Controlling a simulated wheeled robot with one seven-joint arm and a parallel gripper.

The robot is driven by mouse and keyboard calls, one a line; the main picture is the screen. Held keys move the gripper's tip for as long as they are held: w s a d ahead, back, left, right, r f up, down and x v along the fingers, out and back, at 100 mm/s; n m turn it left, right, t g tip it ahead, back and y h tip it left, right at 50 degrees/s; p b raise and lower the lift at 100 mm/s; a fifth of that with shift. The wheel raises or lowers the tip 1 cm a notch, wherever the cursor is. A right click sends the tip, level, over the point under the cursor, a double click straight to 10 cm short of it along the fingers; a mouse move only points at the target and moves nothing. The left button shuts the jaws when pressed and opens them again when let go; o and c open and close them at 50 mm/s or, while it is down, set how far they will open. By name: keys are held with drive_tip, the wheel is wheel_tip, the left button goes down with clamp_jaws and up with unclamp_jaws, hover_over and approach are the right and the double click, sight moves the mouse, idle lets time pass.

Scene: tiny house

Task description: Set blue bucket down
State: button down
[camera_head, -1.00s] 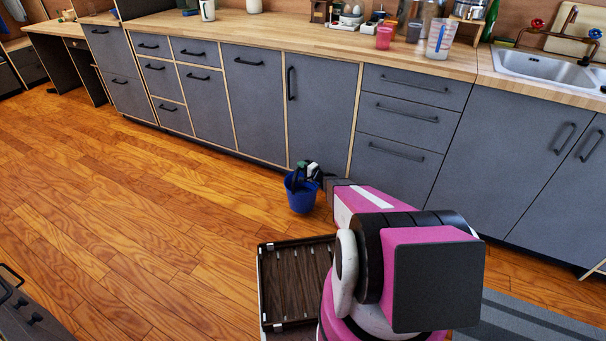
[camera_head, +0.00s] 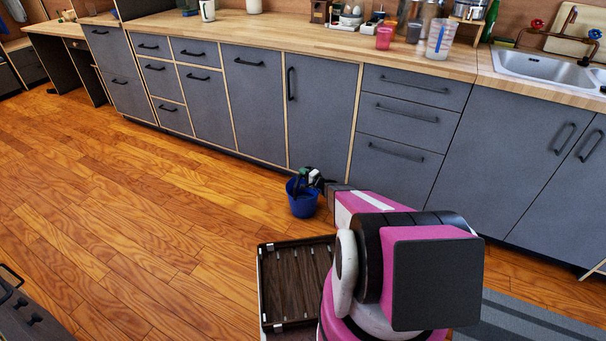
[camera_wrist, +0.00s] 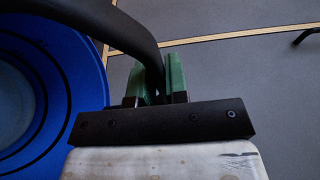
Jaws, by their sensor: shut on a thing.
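The blue bucket (camera_head: 302,201) is upright in front of the grey cabinets, low over the wooden floor. I cannot tell whether its base touches the floor. In the wrist view the bucket (camera_wrist: 88,75) fills the left side, with its black handle (camera_wrist: 108,22) arching over to my gripper (camera_wrist: 163,78). The green fingers are shut on the handle. In the head view my gripper (camera_head: 312,177) is small, at the bucket's rim and partly hidden by my arm.
Grey cabinets (camera_head: 322,110) stand close behind the bucket, under a wooden counter (camera_head: 275,30) with cups and a jug. Open wooden floor (camera_head: 130,220) lies to the left. A grey striped rug (camera_head: 530,318) lies at the lower right.

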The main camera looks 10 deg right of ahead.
drive_tip(key=c, duration=1.1)
unclamp_jaws()
drive_tip(key=shift+r, duration=0.15)
drive_tip(key=v, duration=1.2)
drive_tip(key=s+a+r+n+g, duration=0.8)
drive_tip(key=s+a+r+g, duration=0.4)
drive_tip(key=r, duration=0.3)
drive_tip(key=s+d+r+h, duration=0.1)
drive_tip(key=s+r+h, duration=0.2)
drive_tip(key=s+r, duration=0.1)
drive_tip(key=s+d+r+n+g+h, duration=0.1)
drive_tip(key=s+d+r+h, duration=0.1)
drive_tip(key=s+r+h, duration=0.2)
drive_tip(key=s+d+r+n+g+h, duration=0.1)
drive_tip(key=s+r+h, duration=0.3)
drive_tip(key=s, duration=0.4)
drive_tip(key=shift+d+r, duration=0.2)
drive_tip(key=shift+r, duration=0.35)
